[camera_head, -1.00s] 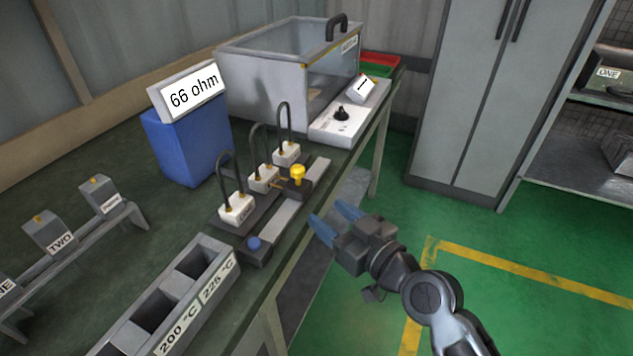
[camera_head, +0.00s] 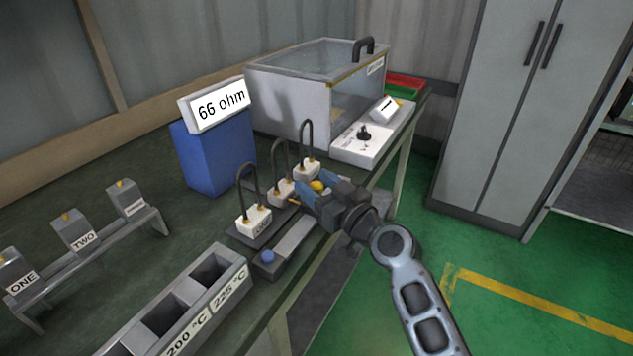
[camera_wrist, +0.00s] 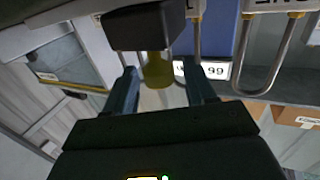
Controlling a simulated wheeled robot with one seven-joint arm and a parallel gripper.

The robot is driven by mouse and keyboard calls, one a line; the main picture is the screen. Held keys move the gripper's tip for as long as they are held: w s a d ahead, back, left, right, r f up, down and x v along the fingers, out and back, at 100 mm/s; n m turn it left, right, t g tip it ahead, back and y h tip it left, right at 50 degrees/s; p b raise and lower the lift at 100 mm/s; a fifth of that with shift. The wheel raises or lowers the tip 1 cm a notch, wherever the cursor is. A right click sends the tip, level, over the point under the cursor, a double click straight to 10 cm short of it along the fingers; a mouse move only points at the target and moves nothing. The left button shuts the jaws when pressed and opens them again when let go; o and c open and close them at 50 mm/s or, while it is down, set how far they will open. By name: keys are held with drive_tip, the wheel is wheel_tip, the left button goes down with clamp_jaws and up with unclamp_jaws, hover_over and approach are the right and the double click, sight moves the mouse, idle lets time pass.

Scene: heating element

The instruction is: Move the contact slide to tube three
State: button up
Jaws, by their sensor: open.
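The contact slide's yellow knob (camera_head: 318,185) sits on a grey rail (camera_head: 292,238) beside a row of white-based heating tubes. Its yellow pointer lies by the middle tube (camera_head: 281,191). The far tube (camera_head: 307,168) and the near tube (camera_head: 254,219) stand on either side. The tube labels are too small to read surely in the head view. My gripper (camera_head: 312,196) is open at the knob and hides most of the slide body. In the wrist view the knob (camera_wrist: 158,70) is between the open fingers, with visible gaps; the dark slide block (camera_wrist: 145,27) is just beyond.
A blue knob (camera_head: 267,257) is at the rail's near end. A blue box (camera_head: 215,160) with a 66 ohm display (camera_head: 220,107) and a clear-walled chamber (camera_head: 318,92) stand behind. A white switch panel (camera_head: 372,143) is at right, a temperature-labelled block (camera_head: 215,285) in front.

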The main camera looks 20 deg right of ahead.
drive_tip(key=shift+w, duration=0.15)
drive_tip(key=shift+c, duration=0.4)
clamp_jaws()
